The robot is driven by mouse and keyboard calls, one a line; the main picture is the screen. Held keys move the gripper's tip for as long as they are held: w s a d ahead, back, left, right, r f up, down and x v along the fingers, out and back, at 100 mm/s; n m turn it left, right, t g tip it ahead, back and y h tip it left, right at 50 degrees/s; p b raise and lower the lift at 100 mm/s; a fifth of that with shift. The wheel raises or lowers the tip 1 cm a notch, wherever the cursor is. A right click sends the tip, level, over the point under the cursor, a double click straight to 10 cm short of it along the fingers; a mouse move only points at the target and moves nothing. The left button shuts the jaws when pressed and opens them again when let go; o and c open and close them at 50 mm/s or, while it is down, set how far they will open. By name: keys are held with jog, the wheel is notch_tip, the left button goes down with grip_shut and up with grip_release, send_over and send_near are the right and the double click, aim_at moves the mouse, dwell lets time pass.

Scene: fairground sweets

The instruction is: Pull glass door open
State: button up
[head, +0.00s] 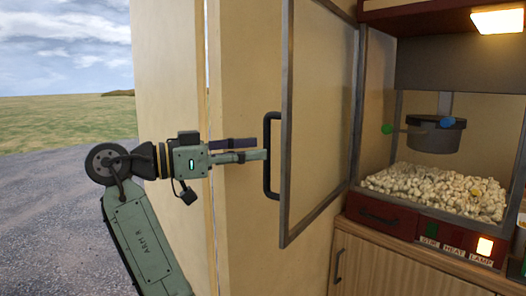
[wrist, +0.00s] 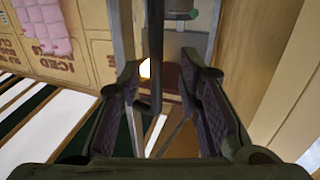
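The glass door (head: 287,130) has a grey frame and a clear pane. In the head view it stands swung out from the popcorn cabinet. Its black bar handle (head: 268,185) is on the free edge, and it also shows in the wrist view (wrist: 155,60). My gripper (head: 258,149) reaches from the left with its fingertips at the handle. In the wrist view my gripper (wrist: 160,85) has its fingers apart, with the handle bar between them and gaps on both sides.
The popcorn cabinet holds a heap of popcorn (head: 430,190) and a grey kettle (head: 436,136). A wooden cupboard (head: 385,265) is below. A cream wall panel (head: 240,80) stands close behind my gripper. Gravel ground (head: 60,190) is open at the left.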

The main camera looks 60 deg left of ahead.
jog(key=v, duration=0.8)
jog(key=shift+s, duration=0.2)
jog(key=shift+s, duration=0.1)
